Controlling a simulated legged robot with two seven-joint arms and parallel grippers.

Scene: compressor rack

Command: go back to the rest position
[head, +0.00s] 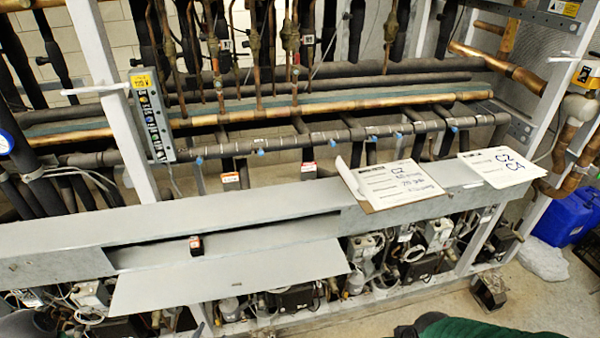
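Neither of my grippers shows in the head view. The task names no object. A compressor rack with a long grey metal ledge (70,236) runs across the view. A small dark block with a reddish face (196,245) sits on the ledge by its open slot, above a tilted grey panel (230,277). No gripper is seen touching it.
Clipboard papers (390,185) and a white sheet (501,166) lie on the ledge. Copper and black pipes (300,98) fill the space behind. Compressors (415,250) sit below. Blue containers (566,218) stand at right. Some floor (540,305) at lower right is bare.

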